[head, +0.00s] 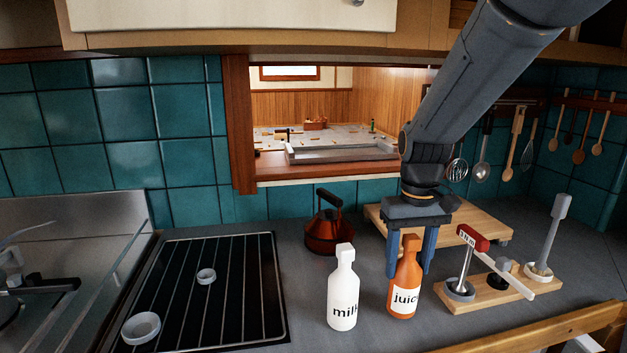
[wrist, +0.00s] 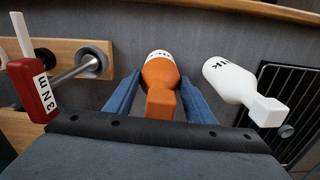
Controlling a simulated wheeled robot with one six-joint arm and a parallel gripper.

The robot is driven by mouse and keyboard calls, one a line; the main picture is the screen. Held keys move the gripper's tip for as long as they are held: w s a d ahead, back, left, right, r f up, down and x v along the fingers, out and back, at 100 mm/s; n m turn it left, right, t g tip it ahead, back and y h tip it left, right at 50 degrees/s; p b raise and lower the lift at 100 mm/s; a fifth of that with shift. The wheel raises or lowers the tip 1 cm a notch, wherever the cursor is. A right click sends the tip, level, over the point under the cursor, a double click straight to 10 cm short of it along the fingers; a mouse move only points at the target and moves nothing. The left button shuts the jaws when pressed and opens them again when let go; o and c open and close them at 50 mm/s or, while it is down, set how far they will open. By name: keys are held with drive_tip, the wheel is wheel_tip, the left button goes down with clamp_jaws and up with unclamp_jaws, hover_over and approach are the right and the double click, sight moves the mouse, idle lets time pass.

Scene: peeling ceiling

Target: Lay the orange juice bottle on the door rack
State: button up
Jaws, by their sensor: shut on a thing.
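The orange juice bottle (head: 404,282) is upright at the counter's front, with a white "juice" label. In the wrist view the orange juice bottle (wrist: 160,82) points its cap toward the camera, between the two blue fingers. My gripper (head: 408,272) points down from above and is shut on the bottle's upper part. The bottle's base is at or very near the counter; I cannot tell whether it touches. I cannot make out a door rack in either view.
A white milk bottle (head: 342,292) stands close on the left. A wooden holder (head: 490,293) with a red-headed tool is close on the right. A dark red kettle (head: 327,234) and a wooden board (head: 475,222) are behind. A black gridded hob (head: 230,270) lies left.

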sight(412, 236)
drive_tip(key=shift+r+p, duration=2.35)
drive_tip(key=shift+r, duration=0.3)
